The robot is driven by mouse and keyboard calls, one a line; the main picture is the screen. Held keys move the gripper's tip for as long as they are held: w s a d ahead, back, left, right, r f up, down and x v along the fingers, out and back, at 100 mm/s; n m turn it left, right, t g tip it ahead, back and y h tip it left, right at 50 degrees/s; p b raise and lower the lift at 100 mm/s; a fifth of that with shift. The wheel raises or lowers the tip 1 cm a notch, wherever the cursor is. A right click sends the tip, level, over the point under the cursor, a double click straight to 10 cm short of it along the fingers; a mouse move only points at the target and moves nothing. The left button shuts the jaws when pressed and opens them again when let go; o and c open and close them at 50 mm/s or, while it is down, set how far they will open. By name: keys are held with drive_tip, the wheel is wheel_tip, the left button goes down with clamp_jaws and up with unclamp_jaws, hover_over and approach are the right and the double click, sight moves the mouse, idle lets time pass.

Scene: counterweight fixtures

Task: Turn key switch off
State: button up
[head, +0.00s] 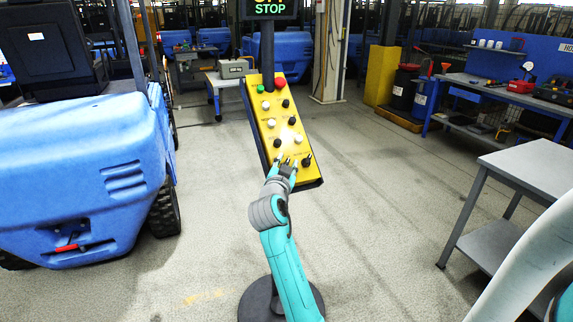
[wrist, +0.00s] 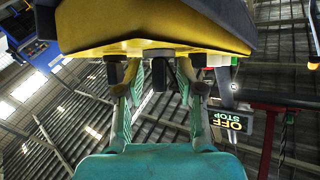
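The yellow control panel (head: 283,135) stands tilted on a dark post in the head view, with several black and white knobs, a green button and a red button. Its lower edge (wrist: 150,45) fills the top of the wrist view. My gripper (head: 285,162) is at the panel's bottom row. In the wrist view its two teal fingers (wrist: 158,85) are apart, with a dark knob (wrist: 158,72) between them and gaps visible on both sides. A black knob (head: 307,160) sits just right of my gripper. I cannot tell which control is the key switch; labels are too small.
A sign (head: 270,8) above the panel reads STOP; in the wrist view the sign (wrist: 228,122) reads OFF STOP. A round dark base (head: 256,300) stands below. A blue vehicle (head: 85,170) is left, a grey table (head: 535,165) right. Floor between is open.

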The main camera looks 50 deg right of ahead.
clamp_jaws()
drive_tip(key=shift+n+t, duration=0.3)
drive_tip(key=shift+t, duration=0.2)
drive_tip(key=shift+s+d+n+t+y, duration=0.1)
drive_tip(key=shift+n+t+y, duration=0.5)
drive_tip(key=shift+n+t, duration=0.8)
drive_tip(key=n+t+y, duration=0.2)
drive_tip(key=n, duration=0.2)
drive_tip(key=n+t+y, duration=0.3)
drive_tip(key=n, duration=0.1)
drive_tip(key=n+t+y, duration=0.1)
drive_tip(key=n+y, duration=0.2)
drive_tip(key=n+t+y, duration=0.1)
drive_tip(key=n+y, duration=0.2)
drive_tip(key=shift+n+y, duration=0.4)
drive_tip(key=shift+n+g+y, duration=0.3)
drive_tip(key=shift+n+y, duration=1.5)
drive_tip(key=shift+n, duration=0.1)
drive_tip(key=shift+y, duration=0.3)
